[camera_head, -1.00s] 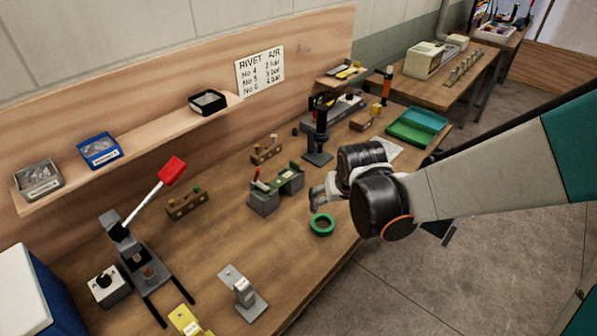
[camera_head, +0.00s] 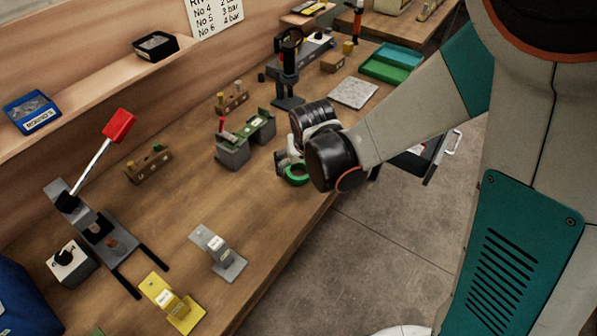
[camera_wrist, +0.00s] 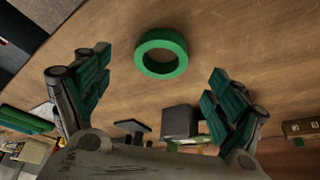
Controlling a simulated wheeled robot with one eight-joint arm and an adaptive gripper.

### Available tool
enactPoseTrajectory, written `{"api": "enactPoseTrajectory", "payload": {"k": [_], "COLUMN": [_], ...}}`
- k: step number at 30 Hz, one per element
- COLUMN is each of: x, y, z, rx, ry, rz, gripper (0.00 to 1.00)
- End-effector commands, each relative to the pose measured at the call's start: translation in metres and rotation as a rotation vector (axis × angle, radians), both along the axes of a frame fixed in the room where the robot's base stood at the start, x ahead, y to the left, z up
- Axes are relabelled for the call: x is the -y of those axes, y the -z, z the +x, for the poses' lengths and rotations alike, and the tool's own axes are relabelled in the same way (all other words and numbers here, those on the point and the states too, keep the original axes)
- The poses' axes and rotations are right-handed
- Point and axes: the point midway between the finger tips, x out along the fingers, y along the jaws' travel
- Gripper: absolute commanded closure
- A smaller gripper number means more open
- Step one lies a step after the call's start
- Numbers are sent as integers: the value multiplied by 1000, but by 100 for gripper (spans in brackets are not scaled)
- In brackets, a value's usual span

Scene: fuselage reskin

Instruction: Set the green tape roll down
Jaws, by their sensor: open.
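The green tape roll (camera_wrist: 161,53) lies flat on the wooden workbench in the wrist view, ahead of my gripper (camera_wrist: 155,90) and between the lines of its two spread fingers. Neither finger touches it in that view. In the head view the tape roll (camera_head: 296,175) shows near the bench's front edge, partly hidden by my gripper (camera_head: 287,163) and wrist. My gripper is open and empty. Its fingertips are hard to make out in the head view.
A grey fixture with a green top (camera_head: 245,140) stands left of my gripper. A black upright tool (camera_head: 288,80) and a speckled plate (camera_head: 353,93) are behind. A grey bracket (camera_head: 218,252) and a yellow one (camera_head: 172,302) stand nearer. Bare bench (camera_head: 240,200) lies between.

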Motion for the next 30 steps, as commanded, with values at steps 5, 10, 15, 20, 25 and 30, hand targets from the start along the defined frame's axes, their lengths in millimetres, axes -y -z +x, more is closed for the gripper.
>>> {"api": "enactPoseTrajectory", "payload": {"k": [5, 10, 15, 20, 25, 30], "x": [-1, -4, -5, -5, -5, -5], "y": [12, 37, 51, 49, 49, 49], "z": [3, 10, 16, 16, 16, 16], "rx": [0, 0, 0, 0, 0, 0], "ry": [0, 0, 1, 1, 1, 1], "rz": [0, -1, 0, 0, 0, 0], "gripper": [13, 13, 13, 13, 43, 61]}}
